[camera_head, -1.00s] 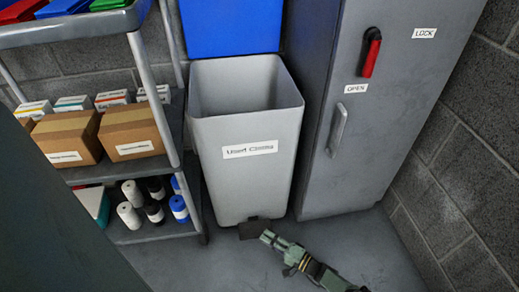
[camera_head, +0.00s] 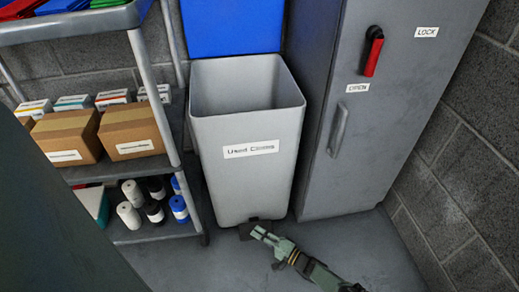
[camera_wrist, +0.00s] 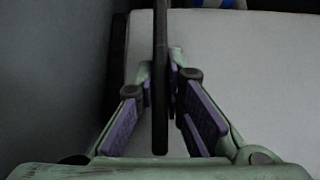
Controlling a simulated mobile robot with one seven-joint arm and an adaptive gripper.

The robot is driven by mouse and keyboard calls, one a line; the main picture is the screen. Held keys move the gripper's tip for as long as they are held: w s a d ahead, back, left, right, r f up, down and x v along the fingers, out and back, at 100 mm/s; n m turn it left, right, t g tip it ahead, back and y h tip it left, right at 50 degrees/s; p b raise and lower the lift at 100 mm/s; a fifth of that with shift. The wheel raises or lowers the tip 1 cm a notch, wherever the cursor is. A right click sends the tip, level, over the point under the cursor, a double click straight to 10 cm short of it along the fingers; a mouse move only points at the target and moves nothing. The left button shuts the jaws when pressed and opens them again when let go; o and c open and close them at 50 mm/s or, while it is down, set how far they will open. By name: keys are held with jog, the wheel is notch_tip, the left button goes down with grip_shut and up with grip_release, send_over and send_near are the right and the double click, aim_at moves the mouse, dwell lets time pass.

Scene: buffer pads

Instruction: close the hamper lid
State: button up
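The hamper is a tall pale grey bin (camera_head: 245,185) labelled "Used Cloths". Its open top shows the empty-looking inside. A blue panel (camera_head: 232,25), which looks like its raised lid, stands upright behind the rim. A small dark pedal (camera_head: 248,228) sits at the bottom front. My gripper (camera_head: 258,234) is low by the floor, its tip at the pedal. In the wrist view my gripper's purple-padded fingers (camera_wrist: 162,85) lie on either side of a dark upright bar (camera_wrist: 160,125), probably the pedal seen edge-on. I cannot tell whether they press on it.
A grey cabinet (camera_head: 375,125) with a red handle stands close on the right. A metal shelf cart (camera_head: 140,75) with cardboard boxes (camera_head: 130,130) and bottles (camera_head: 130,215) stands close on the left. A block wall (camera_head: 460,160) is at the far right. The floor in front is mostly clear.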

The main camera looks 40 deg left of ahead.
grip_shut()
jog(key=shift+f, duration=0.1)
dwell(0.3)
jog(key=f+n+b, duration=0.1)
jog(key=b, duration=0.2)
jog(key=shift+f+y, duration=0.1)
jog(key=shift+y, duration=0.3)
jog(key=shift+w+r, duration=0.1)
jog(key=shift+r, duration=0.15)
jog(key=o, duration=0.6)
grip_release()
jog(key=shift+c, duration=0.2)
